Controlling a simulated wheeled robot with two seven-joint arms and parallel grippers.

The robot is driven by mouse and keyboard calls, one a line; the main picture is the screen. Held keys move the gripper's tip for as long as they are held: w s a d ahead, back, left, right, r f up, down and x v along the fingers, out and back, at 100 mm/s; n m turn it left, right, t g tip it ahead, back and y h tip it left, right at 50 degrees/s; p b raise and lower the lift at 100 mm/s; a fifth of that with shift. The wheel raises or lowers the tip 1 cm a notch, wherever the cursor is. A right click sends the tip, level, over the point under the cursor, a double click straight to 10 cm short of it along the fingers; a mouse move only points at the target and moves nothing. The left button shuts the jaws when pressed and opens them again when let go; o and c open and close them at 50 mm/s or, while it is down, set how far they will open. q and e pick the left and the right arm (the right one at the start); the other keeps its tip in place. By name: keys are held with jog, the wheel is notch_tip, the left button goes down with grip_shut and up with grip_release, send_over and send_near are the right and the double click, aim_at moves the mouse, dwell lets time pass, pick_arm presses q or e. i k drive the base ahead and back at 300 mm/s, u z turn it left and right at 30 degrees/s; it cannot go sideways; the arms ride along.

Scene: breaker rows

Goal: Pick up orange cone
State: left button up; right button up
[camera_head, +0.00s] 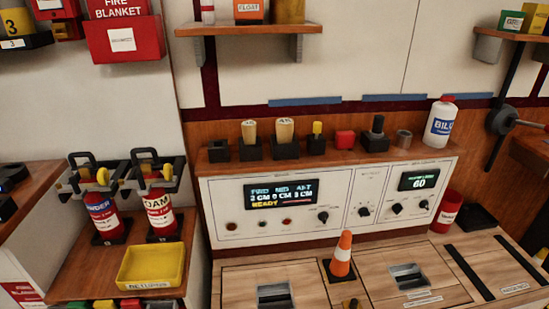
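The orange cone (341,255) has a white band and a dark square base. It stands upright on the light wooden counter (314,272), in front of the white control panel (295,211) and between two recessed hatches. Nothing is holding it. Neither of my grippers can be made out in the head view.
Hatches with dark recessed pulls (275,295) (409,276) flank the cone. A small dark and yellow object (351,303) is close in front of it, cut by the bottom edge. At left are a yellow tray (151,266) and two red extinguishers (160,212). A shelf above holds small items.

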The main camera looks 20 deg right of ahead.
aim_at(339, 269)
jog(key=z, duration=1.25)
jog(key=k, duration=0.45)
jog(key=u, duration=0.95)
jog(key=i, duration=0.9)
jog(key=z, duration=2)
